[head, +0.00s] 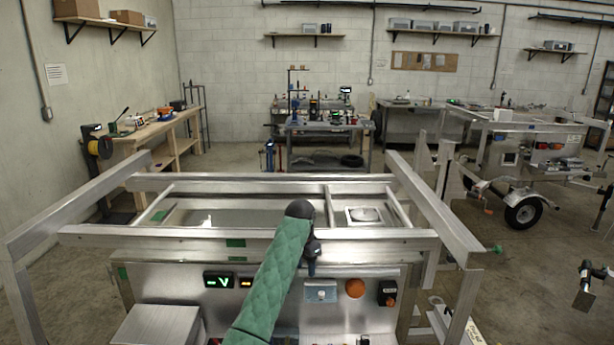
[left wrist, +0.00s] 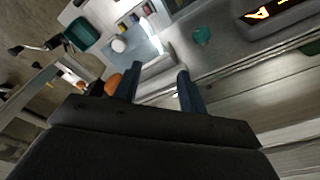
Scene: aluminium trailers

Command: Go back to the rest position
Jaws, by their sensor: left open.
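My left arm, in a green quilted sleeve, reaches up in front of the aluminium trailer frame (head: 250,233) in the head view. My left gripper (head: 312,268) hangs down from its dark wrist near the trailer's front panel (head: 280,315), above a light-blue switch box (head: 320,291). In the left wrist view its two dark fingers (left wrist: 160,82) stand apart with nothing between them, so it is open. I cannot tell how near the fingertips are to the panel. My right gripper cannot be made out in either view.
The panel carries a green lit display (head: 219,281), an orange knob (head: 355,288) and a black-and-orange switch (head: 388,293). Metal rails surround the frame. A second trailer (head: 535,140) stands at the right, a wooden workbench (head: 150,135) at the left. Floor shows between the trailers.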

